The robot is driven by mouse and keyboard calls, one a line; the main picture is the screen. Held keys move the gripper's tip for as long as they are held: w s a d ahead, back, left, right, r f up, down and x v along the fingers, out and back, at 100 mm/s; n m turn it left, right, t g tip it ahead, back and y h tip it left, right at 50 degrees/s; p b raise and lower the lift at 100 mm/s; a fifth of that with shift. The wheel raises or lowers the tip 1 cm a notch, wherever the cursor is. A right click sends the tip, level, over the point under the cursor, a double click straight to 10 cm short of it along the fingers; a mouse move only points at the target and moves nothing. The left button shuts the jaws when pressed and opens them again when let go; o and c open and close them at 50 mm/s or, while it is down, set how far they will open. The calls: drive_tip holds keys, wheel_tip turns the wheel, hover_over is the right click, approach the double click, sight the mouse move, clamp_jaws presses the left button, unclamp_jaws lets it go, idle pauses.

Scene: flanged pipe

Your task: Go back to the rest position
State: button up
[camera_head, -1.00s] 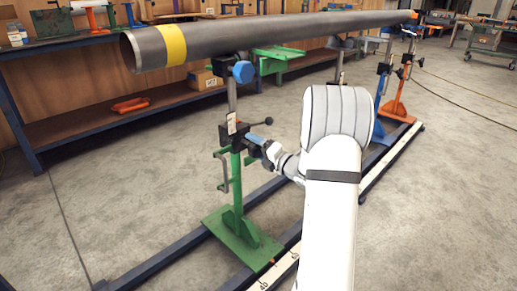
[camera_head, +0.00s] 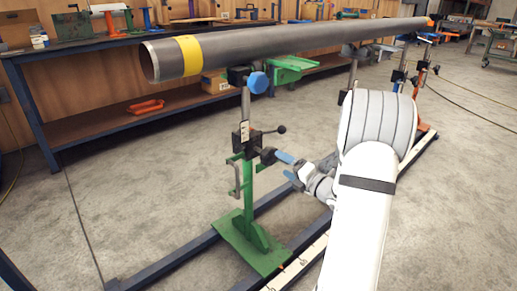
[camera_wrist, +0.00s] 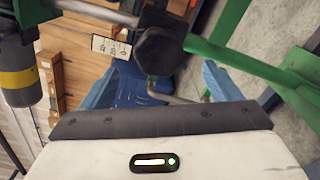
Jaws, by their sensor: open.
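My gripper (camera_head: 284,157) is at the end of my white arm, right of the green pipe stand (camera_head: 246,215) and just below its dark clamp with a black-knobbed lever. In the wrist view my gripper (camera_wrist: 158,85) shows two blue fingers spread apart, with nothing held between them. A dark knob (camera_wrist: 160,50) of the stand shows ahead of the fingers, with a thin bent rod below it. From these views I cannot tell whether a finger touches the stand. The long grey pipe (camera_head: 290,40) with a yellow band lies across the stand tops.
A workbench (camera_head: 110,128) with tools runs along the back left; an orange tool (camera_head: 146,107) lies on its lower shelf. Blue floor rails (camera_head: 180,258) run under the stands. An orange stand (camera_head: 420,108) is partly behind my arm. Open concrete floor lies at left and right.

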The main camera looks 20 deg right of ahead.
drive_tip(key=s+a+r+m+g+h+p, duration=0.1)
drive_tip(key=a+r+m+g+h+p, duration=0.25)
drive_tip(key=r+m+p, duration=0.55)
drive_tip(key=s+a+r+m+g+h+p, duration=0.2)
drive_tip(key=r+m+h+p, duration=0.3)
drive_tip(key=r+p, duration=0.8)
drive_tip(key=s+a+r+m+g+p, duration=0.3)
drive_tip(key=s+a+r+m+p, duration=0.1)
drive_tip(key=s, duration=0.4)
drive_tip(key=s+a+r+m+g+y+p, duration=0.1)
drive_tip(key=s+a+r+m+g+p, duration=0.2)
drive_tip(key=s+a+r+p, duration=0.3)
drive_tip(key=s+a+r+m+g+y+p, duration=0.1)
drive_tip(key=s+a+r+m+g+p, duration=0.2)
drive_tip(key=s+r, duration=0.6)
drive_tip(key=s+a+m+p, duration=0.1)
drive_tip(key=a+m+p, duration=0.1)
drive_tip(key=p, duration=0.1)
drive_tip(key=shift+s+a+m, duration=0.3)
drive_tip(key=shift+s+a, duration=0.05)
